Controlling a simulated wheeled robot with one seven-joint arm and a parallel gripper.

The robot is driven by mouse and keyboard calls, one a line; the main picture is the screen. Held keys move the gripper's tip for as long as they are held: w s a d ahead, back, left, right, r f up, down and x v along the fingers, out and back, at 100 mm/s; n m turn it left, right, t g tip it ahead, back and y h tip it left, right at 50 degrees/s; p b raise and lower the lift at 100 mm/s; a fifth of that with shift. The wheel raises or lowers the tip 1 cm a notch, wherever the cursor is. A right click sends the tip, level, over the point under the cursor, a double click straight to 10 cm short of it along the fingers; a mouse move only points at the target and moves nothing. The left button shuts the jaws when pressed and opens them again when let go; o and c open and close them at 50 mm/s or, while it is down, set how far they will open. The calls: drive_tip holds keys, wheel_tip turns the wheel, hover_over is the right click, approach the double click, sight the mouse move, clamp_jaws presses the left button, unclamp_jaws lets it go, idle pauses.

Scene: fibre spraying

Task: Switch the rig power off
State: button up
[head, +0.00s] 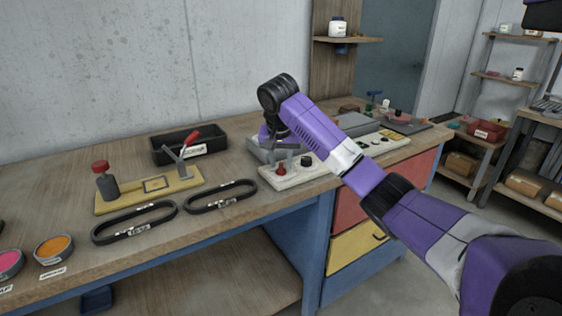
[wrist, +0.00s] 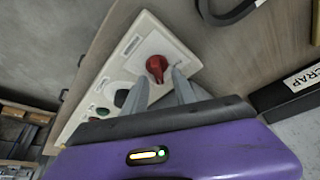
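The white control panel (head: 312,176) lies on the wooden bench below my gripper; it also shows in the wrist view (wrist: 132,46). A red rotary knob (wrist: 156,66) sits on its near end and shows in the head view (head: 281,169). My gripper (wrist: 160,75) points down at this knob with its two grey fingers apart. The knob appears between and just beyond the fingertips; I cannot tell whether they touch it. In the head view my gripper (head: 282,152) is just above the knob. A black knob (wrist: 121,97) and a green button (wrist: 101,113) sit further along the panel.
A black scrap bin (head: 167,156) stands behind a yellow clamp fixture (head: 120,203). Two black loops (head: 133,239) lie in front of it. Pink and orange pots (head: 54,250) stand at the left. The bench's front edge runs close beside the panel.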

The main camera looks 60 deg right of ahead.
clamp_jaws()
drive_tip(key=n+p, duration=0.1)
drive_tip(key=p, duration=0.2)
drive_tip(key=shift+r+p, duration=0.3)
drive_tip(key=shift+p, duration=0.05)
drive_tip(key=shift+a+p, duration=0.1)
drive_tip(key=shift+p, duration=0.7)
drive_tip(key=n+t+y+p, duration=0.1)
drive_tip(key=n+p, duration=0.2)
drive_tip(key=p, duration=0.2)
drive_tip(key=n+p, duration=0.2)
drive_tip(key=n+t+y+p, duration=0.1)
drive_tip(key=n+p, duration=0.1)
drive_tip(key=n, duration=0.1)
drive_tip(key=shift+w+f+y, duration=0.1)
drive_tip(key=shift+f+y, duration=0.05)
drive_tip(key=shift+y, duration=0.15)
drive_tip(key=shift+a+f+n+t+y+p, duration=0.1)
drive_tip(key=shift+n+t+y+p, duration=0.25)
drive_tip(key=shift+n, duration=0.9)
drive_tip(key=shift+n+t+y+p, duration=0.1)
drive_tip(key=shift+n+y+p, duration=0.3)
drive_tip(key=shift+n, duration=0.85)
drive_tip(key=shift+y, duration=0.25)
